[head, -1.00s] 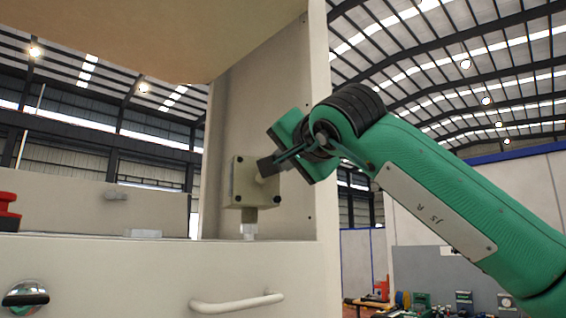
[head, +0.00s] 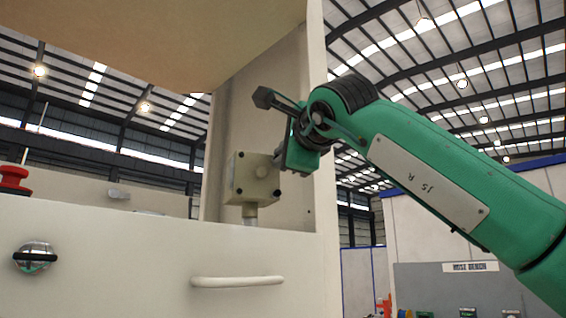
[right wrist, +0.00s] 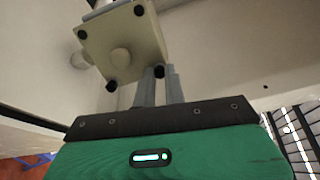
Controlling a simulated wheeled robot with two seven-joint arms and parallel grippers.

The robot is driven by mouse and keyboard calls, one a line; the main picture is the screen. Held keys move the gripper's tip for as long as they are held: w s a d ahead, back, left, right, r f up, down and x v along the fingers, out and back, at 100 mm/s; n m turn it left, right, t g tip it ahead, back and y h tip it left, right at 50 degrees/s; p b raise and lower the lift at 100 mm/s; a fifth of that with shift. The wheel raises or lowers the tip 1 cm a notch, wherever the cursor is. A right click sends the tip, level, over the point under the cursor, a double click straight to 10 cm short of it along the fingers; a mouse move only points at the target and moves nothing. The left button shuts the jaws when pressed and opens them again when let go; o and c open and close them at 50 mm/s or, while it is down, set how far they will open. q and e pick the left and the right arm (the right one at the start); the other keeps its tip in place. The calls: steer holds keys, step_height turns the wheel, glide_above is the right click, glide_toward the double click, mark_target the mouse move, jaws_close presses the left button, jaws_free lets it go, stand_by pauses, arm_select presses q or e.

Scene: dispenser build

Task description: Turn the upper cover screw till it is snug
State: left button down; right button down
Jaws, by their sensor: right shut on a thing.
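The beige box (head: 253,178) stands on a short post, with a round boss in the middle of its face and dark screws at its corners. My right gripper (head: 279,155) is at the box's upper right edge in the head view. In the right wrist view its two grey fingers (right wrist: 159,80) are close together, shut on the upper cover screw (right wrist: 158,71), whose dark head shows between the tips. Another dark screw (right wrist: 111,86) is free beside them. The fingers partly hide the gripped screw, so its seating cannot be told. My left gripper is not in view.
A beige cabinet wall (head: 316,150) stands behind the box, and a tan panel (head: 170,35) overhangs it. Below are a white handle (head: 238,282) and a round chrome knob (head: 35,257). A red button (head: 13,178) stands at the left.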

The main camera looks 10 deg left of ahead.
steer(key=shift+f+m+b, duration=0.1)
steer(key=shift+m+b, duration=3.3)
steer(key=shift+m, duration=6.1)
steer(key=c, duration=1.5)
jaws_free()
steer(key=shift+o, duration=0.2)
